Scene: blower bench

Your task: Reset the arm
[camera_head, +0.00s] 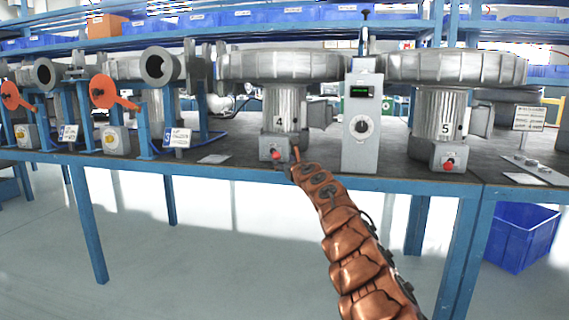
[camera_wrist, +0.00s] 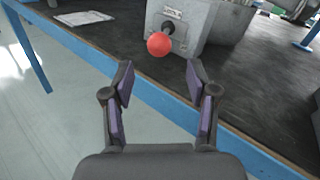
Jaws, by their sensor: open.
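My gripper (camera_wrist: 158,82) is open and empty in the wrist view, its two purple-padded fingers apart over the blue front edge of the bench. A red knob (camera_wrist: 159,44) on a grey box (camera_wrist: 196,22) lies just beyond and between the fingertips, apart from them. In the head view my copper-coloured arm reaches up to the bench edge, its end near the red knob (camera_head: 276,155) below blower 4 (camera_head: 283,108). The gripper's fingers are too small to make out there.
The dark-topped bench (camera_head: 215,158) carries a grey control box (camera_head: 362,115) with a dial and blower 5 (camera_head: 440,112) to the right. Orange handwheels (camera_head: 103,91) stand at left. A blue crate (camera_head: 520,237) is under the bench at right. The floor in front is clear.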

